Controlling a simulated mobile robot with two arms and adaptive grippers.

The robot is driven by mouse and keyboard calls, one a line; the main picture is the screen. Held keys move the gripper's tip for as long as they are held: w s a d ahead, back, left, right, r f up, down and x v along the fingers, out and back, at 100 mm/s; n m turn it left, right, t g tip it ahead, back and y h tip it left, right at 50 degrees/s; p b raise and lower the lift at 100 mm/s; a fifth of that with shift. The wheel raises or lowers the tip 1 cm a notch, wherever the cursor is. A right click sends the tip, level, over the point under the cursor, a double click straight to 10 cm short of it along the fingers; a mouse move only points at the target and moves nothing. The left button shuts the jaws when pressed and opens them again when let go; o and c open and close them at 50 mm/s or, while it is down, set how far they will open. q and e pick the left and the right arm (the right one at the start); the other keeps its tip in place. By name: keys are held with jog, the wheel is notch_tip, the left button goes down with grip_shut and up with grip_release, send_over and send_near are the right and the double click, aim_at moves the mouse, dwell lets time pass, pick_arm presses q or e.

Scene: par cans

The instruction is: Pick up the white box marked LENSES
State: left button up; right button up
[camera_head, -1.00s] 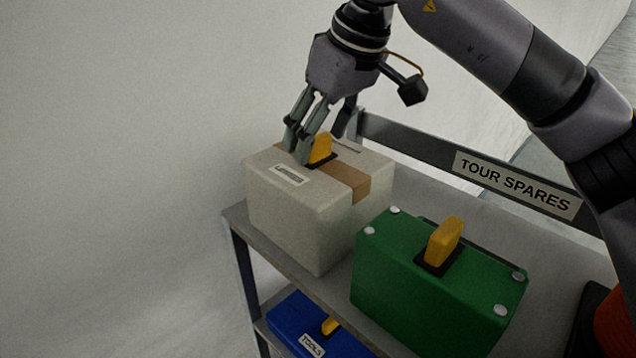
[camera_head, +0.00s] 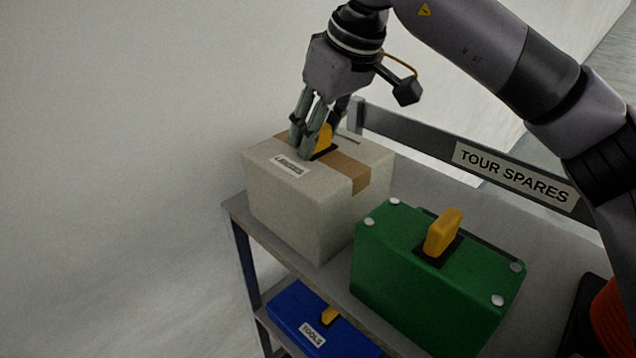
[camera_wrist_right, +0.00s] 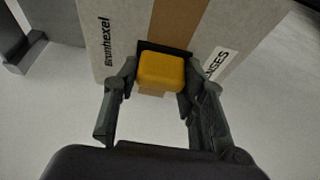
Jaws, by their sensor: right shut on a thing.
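The white box marked LENSES (camera_head: 290,215) stands on the upper shelf at its left end, with a brown tape strip and a yellow handle (camera_head: 324,138) on top. My right gripper (camera_head: 318,146) comes down from above and is shut on that handle. In the right wrist view the yellow handle (camera_wrist_right: 161,71) sits between the two fingers, and part of the LENSES label (camera_wrist_right: 219,63) shows on the box top. The box appears to rest on the shelf; its underside is hidden. My left gripper is not in view.
A green box (camera_head: 430,285) with a yellow handle stands close on the right. A blue box marked TOOLS (camera_head: 290,312) is on the lower shelf. A rail marked TOUR SPARES (camera_head: 420,140) runs along the back. An orange and black object (camera_head: 608,325) is at lower right.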

jog(key=shift+f, duration=0.1)
grip_shut()
dwell(0.4)
